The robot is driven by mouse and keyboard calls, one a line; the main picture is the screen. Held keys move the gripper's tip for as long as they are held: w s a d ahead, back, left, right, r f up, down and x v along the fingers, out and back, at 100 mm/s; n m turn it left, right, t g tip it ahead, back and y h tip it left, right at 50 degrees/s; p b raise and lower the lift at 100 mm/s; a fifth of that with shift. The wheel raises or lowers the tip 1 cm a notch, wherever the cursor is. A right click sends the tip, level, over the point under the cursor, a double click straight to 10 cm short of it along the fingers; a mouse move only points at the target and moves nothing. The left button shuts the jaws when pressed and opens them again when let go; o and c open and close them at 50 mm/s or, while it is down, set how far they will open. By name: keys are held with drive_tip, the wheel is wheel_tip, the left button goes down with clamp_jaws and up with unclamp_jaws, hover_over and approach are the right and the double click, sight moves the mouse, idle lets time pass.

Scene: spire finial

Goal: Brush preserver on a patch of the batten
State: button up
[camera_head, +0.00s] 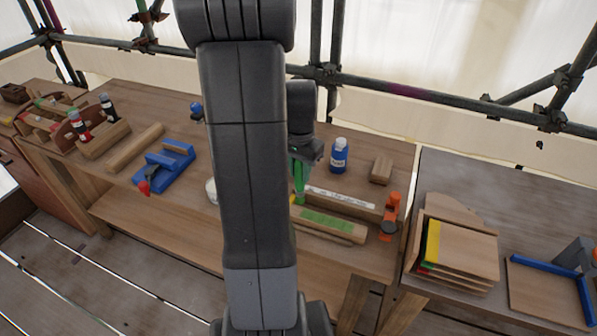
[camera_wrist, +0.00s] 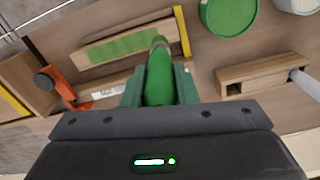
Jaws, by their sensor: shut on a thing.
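My gripper (camera_head: 303,160) is shut on a brush with a green handle (camera_wrist: 158,82), held pointing down over the bench. The batten (camera_head: 350,236) is a pale wooden strip with a green patch (camera_head: 328,221) along its top. In the wrist view the batten (camera_wrist: 88,58) shows the same long green patch (camera_wrist: 125,46). The brush's tip is close to the batten's end beside a yellow strip (camera_wrist: 184,32); I cannot tell whether it touches. An open-looking round pot of green (camera_wrist: 228,14) stands to the right in the wrist view. My arm hides part of the bench in the head view.
An orange clamp (camera_head: 389,218) stands by the batten's right end. A blue bottle (camera_head: 339,156) and a wooden block (camera_head: 381,170) are behind it. A labelled white strip (camera_head: 340,197) lies behind the batten. A blue vise (camera_head: 164,166) is at left; stacked boards (camera_head: 455,254) are at right.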

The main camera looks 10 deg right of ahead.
drive_tip(key=shift+r+p, duration=1.05)
drive_tip(key=shift+r, duration=0.7)
